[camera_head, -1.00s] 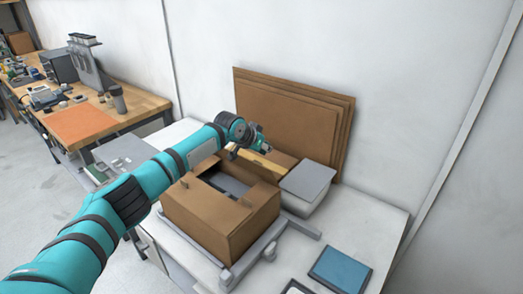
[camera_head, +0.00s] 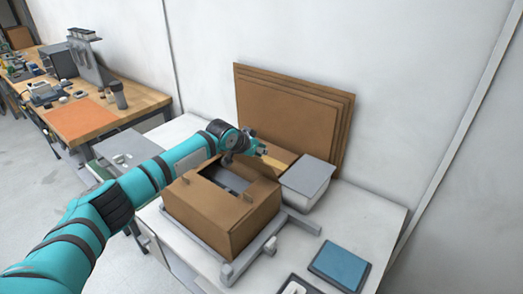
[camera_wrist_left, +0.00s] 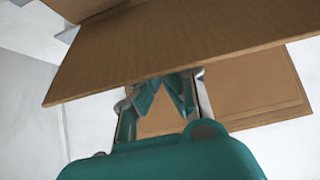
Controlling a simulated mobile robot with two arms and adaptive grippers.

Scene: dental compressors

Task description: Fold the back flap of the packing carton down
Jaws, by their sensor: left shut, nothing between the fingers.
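The brown packing carton (camera_head: 232,225) stands on the white table, with a dark opening in its top. Its back flap (camera_head: 258,172) stands raised at the far side. A broad cardboard panel, which looks like this flap, fills the upper part of the left wrist view (camera_wrist_left: 185,50). My left gripper (camera_head: 258,149) is behind the carton, at the far side of the flap. In the left wrist view the closed fingertips (camera_wrist_left: 172,88) are empty and close to the panel; whether they touch it I cannot tell. My right gripper is not in view.
Brown cardboard sheets (camera_head: 290,112) lean on the wall behind the carton. A grey-lidded box (camera_head: 307,180) stands close at its right. Grey rails (camera_head: 255,250) edge the carton. A blue pad (camera_head: 339,264) lies at front right. A wooden workbench (camera_head: 90,115) is at left.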

